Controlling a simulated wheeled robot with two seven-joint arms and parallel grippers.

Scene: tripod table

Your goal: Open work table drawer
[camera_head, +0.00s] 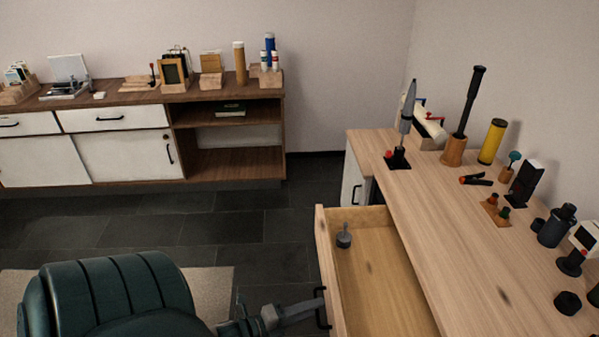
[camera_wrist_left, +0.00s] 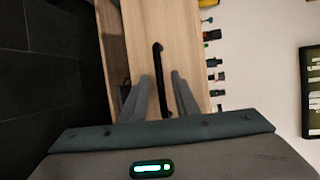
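The light wood work table (camera_head: 440,215) stands at the right in the head view. Its drawer (camera_head: 375,285) is pulled out to the left, with its inside bare to view. A black bar handle (camera_head: 321,308) sits on the drawer front, low in the picture. My left gripper (camera_head: 311,307) reaches this handle from the left. In the left wrist view, the handle (camera_wrist_left: 157,58) runs between the two grey fingers of my left gripper (camera_wrist_left: 160,74). The fingers are apart, with gaps beside the handle. My right gripper is out of view.
Tools and bottles, such as a yellow cylinder (camera_head: 492,142), crowd the tabletop's far and right sides. A brown-topped cabinet (camera_head: 130,97) stands along the back wall. Dark tiled floor (camera_head: 250,225) lies free between.

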